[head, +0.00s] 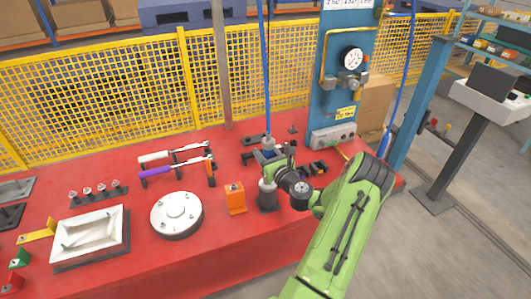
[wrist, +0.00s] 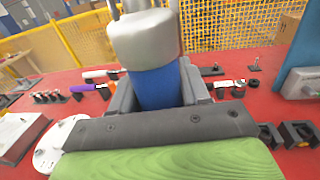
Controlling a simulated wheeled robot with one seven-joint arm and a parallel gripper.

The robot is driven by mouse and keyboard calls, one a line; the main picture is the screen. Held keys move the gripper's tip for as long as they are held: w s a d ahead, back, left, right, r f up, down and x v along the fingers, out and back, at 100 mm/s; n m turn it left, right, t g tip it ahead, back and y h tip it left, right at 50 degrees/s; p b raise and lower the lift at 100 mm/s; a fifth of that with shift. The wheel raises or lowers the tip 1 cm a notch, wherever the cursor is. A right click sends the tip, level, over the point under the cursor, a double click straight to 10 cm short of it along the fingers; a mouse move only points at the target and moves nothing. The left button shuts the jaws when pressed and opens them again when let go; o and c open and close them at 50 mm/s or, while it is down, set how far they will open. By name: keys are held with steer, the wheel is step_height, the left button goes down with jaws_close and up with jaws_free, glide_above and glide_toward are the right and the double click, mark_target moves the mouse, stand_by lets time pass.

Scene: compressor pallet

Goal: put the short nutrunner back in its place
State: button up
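The short nutrunner, a blue cylinder with a grey end, is in my gripper in the wrist view (wrist: 158,85). In the head view my gripper (head: 270,153) is above the red table, towards its back right, with a blue hose rising above it. In the wrist view the gripper's grey fingers (wrist: 160,100) stand on both sides of the blue body and touch it. The tool's lower end is hidden. Black open clips (head: 315,168) stand on the table right of my gripper; they also show in the wrist view (wrist: 298,134). I cannot tell which holder is the nutrunner's place.
An orange block (head: 235,198) and a dark grey cup-like piece (head: 267,194) are close to my wrist. A round silver flange (head: 176,214), a metal tray (head: 91,234) and a rack with a purple-handled tool (head: 165,171) lie left. A blue post with a gauge (head: 353,58) stands behind right.

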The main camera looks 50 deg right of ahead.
steer(key=o, duration=0.5)
steer(key=shift+r, duration=0.1)
steer(key=b+v, duration=0.1)
steer(key=v, duration=1.4)
steer(key=shift+s+a+b, duration=0.2)
steer(key=shift+s+b, duration=0.15)
